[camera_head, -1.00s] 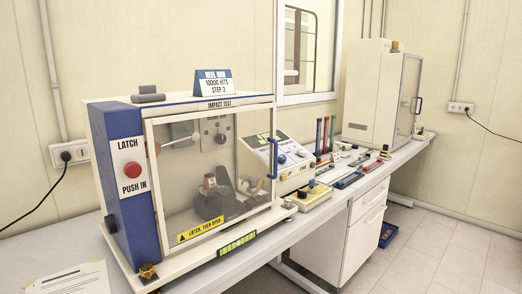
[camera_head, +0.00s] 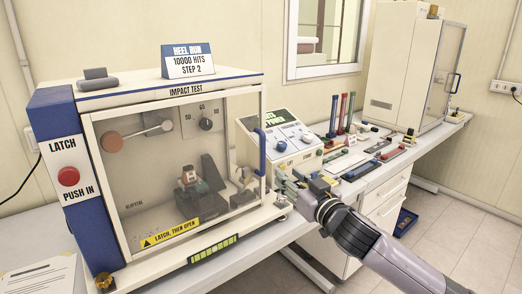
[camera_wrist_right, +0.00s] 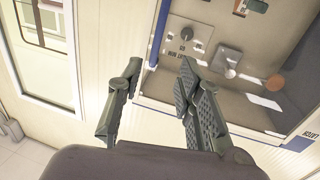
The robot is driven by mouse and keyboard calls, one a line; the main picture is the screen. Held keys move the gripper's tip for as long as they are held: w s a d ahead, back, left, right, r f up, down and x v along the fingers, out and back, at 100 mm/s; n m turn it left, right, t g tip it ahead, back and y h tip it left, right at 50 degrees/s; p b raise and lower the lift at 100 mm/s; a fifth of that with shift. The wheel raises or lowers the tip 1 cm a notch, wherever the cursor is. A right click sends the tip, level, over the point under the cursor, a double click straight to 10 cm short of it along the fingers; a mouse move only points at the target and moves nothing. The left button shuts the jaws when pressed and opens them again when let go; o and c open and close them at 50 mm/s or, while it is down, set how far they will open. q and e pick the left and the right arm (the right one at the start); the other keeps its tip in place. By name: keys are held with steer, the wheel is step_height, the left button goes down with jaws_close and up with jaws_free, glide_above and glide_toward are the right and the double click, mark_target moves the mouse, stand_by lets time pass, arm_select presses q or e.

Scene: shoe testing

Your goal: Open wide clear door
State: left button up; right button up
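The wide clear door (camera_head: 160,185) fills the front of the impact test cabinet and looks shut in its white frame. Its blue upright handle (camera_head: 261,150) is at the door's right edge. A red button (camera_head: 68,176) sits on the blue latch post (camera_head: 100,232) at left, between the words LATCH and PUSH IN. My right gripper (camera_head: 287,182) is to the right of and below the handle, apart from it. In the right wrist view its fingers (camera_wrist_right: 158,72) are spread with nothing between them. My left gripper is out of view.
A sloped control panel (camera_head: 283,138) stands right of the cabinet, behind my right gripper. Small tools and coloured bars lie farther along the bench. A tall white cabinet (camera_head: 405,65) stands at the far end. A paper sheet (camera_head: 40,276) lies at front left.

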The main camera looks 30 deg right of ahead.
mark_target(264, 154)
steer(key=w+p, duration=0.1)
steer(key=w, duration=0.2)
steer(key=w+d+p, duration=0.1)
steer(key=w, duration=0.3)
steer(key=w+p, duration=0.1)
steer(key=w, duration=0.2)
steer(key=shift+w+d+r, duration=0.15)
steer(key=shift+d, duration=0.1)
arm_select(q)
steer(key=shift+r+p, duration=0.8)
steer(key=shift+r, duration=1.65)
arm_select(e)
steer(key=shift+w+d+f, duration=0.15)
steer(key=shift+w, duration=1.25)
steer(key=shift+w+d+f, duration=0.1)
steer(key=shift+w+d, duration=0.05)
steer(key=shift+w, duration=1.25)
steer(key=shift+c, duration=0.4)
jaws_close()
